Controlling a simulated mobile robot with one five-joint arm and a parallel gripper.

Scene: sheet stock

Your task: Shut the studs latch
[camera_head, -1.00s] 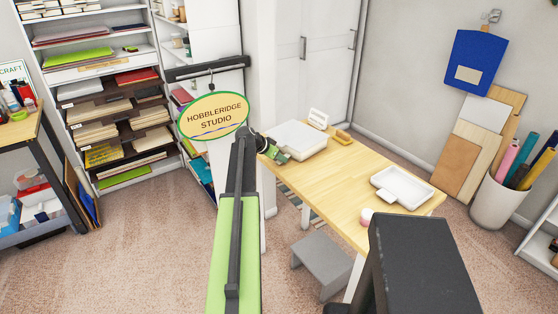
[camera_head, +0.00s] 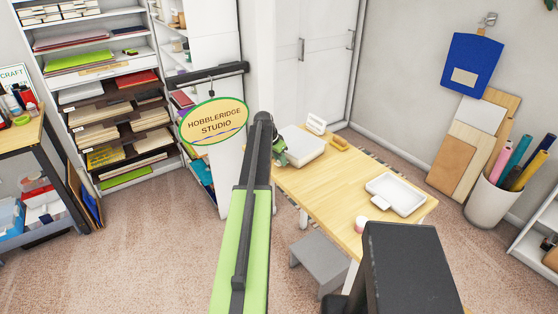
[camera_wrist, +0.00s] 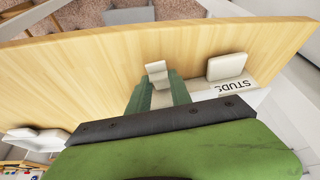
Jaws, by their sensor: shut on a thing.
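The studs box (camera_head: 303,146) is a pale, low box with a rounded top at the far left end of the wooden table. In the wrist view its white side (camera_wrist: 240,86) carries the word STUDS upside down. My green gripper (camera_head: 280,150) is at the box's left side. In the wrist view my gripper (camera_wrist: 158,92) is shut on a small pale tab (camera_wrist: 157,69), which looks like the latch. The fingers hide the tab's lower part, so I cannot tell whether it is fastened.
The wooden table (camera_head: 335,196) also bears a white tray (camera_head: 397,194), a pink round item (camera_head: 361,224) and a tan block (camera_head: 340,143). A grey stool (camera_head: 320,262) stands in front. A hanging oval sign (camera_head: 214,121) is left of my arm.

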